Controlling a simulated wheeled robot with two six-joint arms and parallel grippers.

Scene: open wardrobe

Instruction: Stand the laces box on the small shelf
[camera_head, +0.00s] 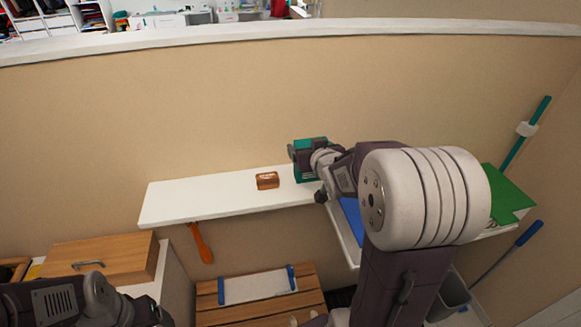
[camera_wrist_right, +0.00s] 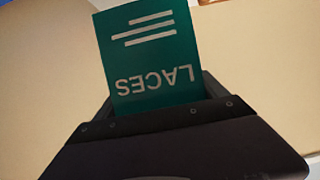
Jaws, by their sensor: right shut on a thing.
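The laces box (camera_head: 307,175) is dark green and is held at the right end of the small white shelf (camera_head: 215,195) in the head view. My right gripper (camera_head: 304,157) is shut on it; the box looks upright, and I cannot tell if its bottom touches the shelf. In the right wrist view the box (camera_wrist_right: 150,55) sticks out between the fingers, its LACES lettering upside down in the picture. My left gripper (camera_head: 150,314) is low at the left, away from the shelf; its fingers are not clear.
A small brown block-like item (camera_head: 267,180) lies on the shelf, left of the laces box. The shelf's left part is clear. An orange-handled tool (camera_head: 201,243) hangs under the shelf. A wooden drawer box (camera_head: 105,258) stands lower left; a green item (camera_head: 507,194) lies right.

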